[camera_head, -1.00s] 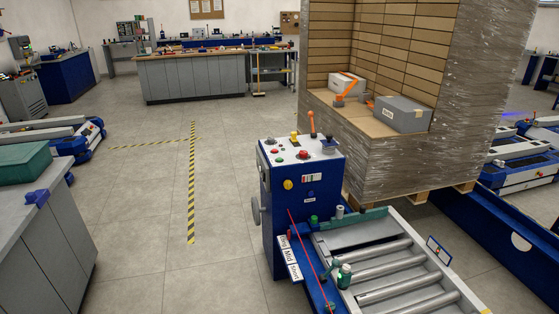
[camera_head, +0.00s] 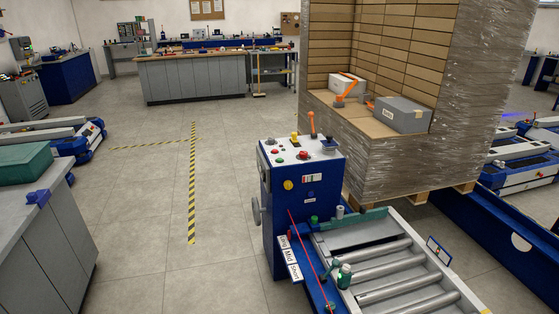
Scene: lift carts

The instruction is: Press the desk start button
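The desk is a blue control cabinet (camera_head: 310,235) with a white sloped top, upright in the middle of the head view. On its top are a small green button (camera_head: 280,161), a red button (camera_head: 303,155), a yellow knob (camera_head: 294,137), an orange lever (camera_head: 312,124) and a dark grey knob (camera_head: 328,146). A round yellow button (camera_head: 288,184) is on its front face. No lettering naming a start button is readable; the green one may be it. Neither of my grippers is in view.
A roller conveyor (camera_head: 385,222) adjoins the desk at the right. Behind stands a wrapped pallet load (camera_head: 450,150) with a grey box (camera_head: 403,114) and an orange jointed item (camera_head: 347,88). A grey cabinet (camera_head: 35,260) is at left. Floor left of the desk is clear.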

